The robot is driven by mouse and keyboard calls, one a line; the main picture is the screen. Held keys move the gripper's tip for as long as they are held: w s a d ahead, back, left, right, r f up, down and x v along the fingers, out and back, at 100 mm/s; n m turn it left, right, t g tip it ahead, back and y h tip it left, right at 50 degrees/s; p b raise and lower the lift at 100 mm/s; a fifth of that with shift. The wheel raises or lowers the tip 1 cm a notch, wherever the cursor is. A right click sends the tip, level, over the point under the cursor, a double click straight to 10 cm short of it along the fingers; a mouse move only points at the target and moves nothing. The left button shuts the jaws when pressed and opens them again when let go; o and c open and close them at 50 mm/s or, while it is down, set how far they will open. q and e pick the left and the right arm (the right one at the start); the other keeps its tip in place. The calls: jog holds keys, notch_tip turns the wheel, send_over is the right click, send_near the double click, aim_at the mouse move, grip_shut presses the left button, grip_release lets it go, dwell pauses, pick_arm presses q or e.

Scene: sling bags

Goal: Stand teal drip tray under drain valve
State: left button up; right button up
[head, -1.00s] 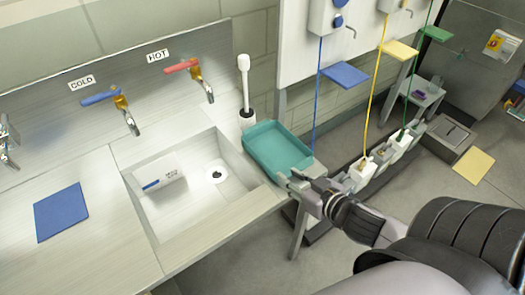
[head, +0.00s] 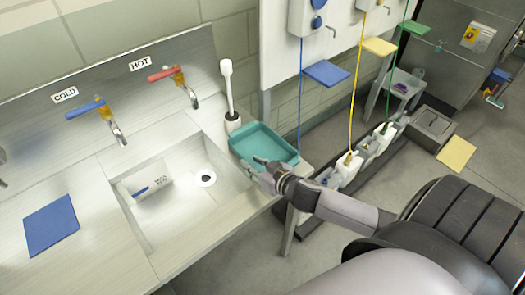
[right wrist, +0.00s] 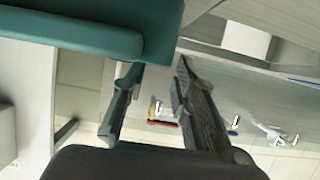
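The teal drip tray (head: 270,140) lies on the counter end, right of the sink. My right gripper (head: 258,168) is at the tray's front edge in the head view. In the right wrist view the tray (right wrist: 75,32) fills the top left. There my right gripper (right wrist: 156,66) has its fingers apart, with the tray's edge at the fingertips. I cannot tell whether they touch it. A small tap-like fitting (head: 440,45) shows on the steel cabinet at the far right; I cannot tell whether it is the drain valve. My left gripper is not in view.
A white brush in a holder (head: 232,120) stands just behind the tray. The sink (head: 185,205) is to its left. White bottles (head: 347,168) stand in a low floor rack to its right. A grey bin (head: 432,125) and a yellow mat (head: 457,153) are farther right.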

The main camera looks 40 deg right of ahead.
jog(key=p+x, duration=0.1)
jog(key=x, duration=0.3)
jog(key=shift+w+d+f, duration=0.1)
jog(key=shift+c, duration=0.4)
grip_shut()
